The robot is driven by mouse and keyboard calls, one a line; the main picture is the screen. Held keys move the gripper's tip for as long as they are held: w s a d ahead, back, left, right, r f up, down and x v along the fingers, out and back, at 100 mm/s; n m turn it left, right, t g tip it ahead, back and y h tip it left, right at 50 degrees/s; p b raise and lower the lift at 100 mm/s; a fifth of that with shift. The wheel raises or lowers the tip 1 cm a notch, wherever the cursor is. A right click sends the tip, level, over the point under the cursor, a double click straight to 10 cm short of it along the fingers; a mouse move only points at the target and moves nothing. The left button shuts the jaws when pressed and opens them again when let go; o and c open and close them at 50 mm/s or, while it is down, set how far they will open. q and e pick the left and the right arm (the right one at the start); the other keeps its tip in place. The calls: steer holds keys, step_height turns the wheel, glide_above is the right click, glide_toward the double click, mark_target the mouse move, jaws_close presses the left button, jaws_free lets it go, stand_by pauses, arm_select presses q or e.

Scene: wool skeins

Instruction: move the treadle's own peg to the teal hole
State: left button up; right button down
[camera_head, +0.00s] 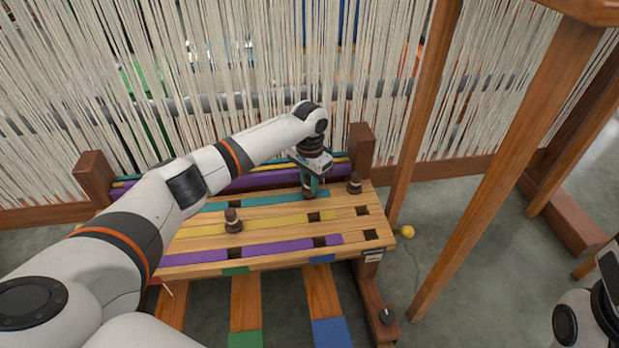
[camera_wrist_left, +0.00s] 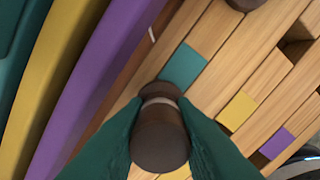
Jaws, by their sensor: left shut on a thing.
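My left gripper (camera_head: 309,186) is shut on a dark brown peg with a pale band. In the left wrist view the peg (camera_wrist_left: 160,140) stands between the green fingers. It is at the teal row of the wooden board, just beside a teal patch (camera_wrist_left: 183,68). The hole beneath it is hidden, and I cannot tell whether the tip is in it. A second peg (camera_head: 233,221) stands at the left of the yellow row (camera_head: 275,222). A third peg (camera_head: 355,184) stands at the right end of the teal row (camera_head: 232,205). My right gripper's fingers are not visible.
Open square holes show in the yellow and purple rows (camera_head: 210,257). Wooden end posts (camera_head: 361,146) flank the board. Hanging warp threads (camera_head: 230,60) and a slanted post (camera_head: 425,115) stand close by. Treadles with coloured ends (camera_head: 333,331) lie below.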

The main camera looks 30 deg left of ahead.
arm_select(q)
steer(key=shift+f, duration=0.25)
steer(key=o, duration=1)
steer(key=shift+c, duration=0.2)
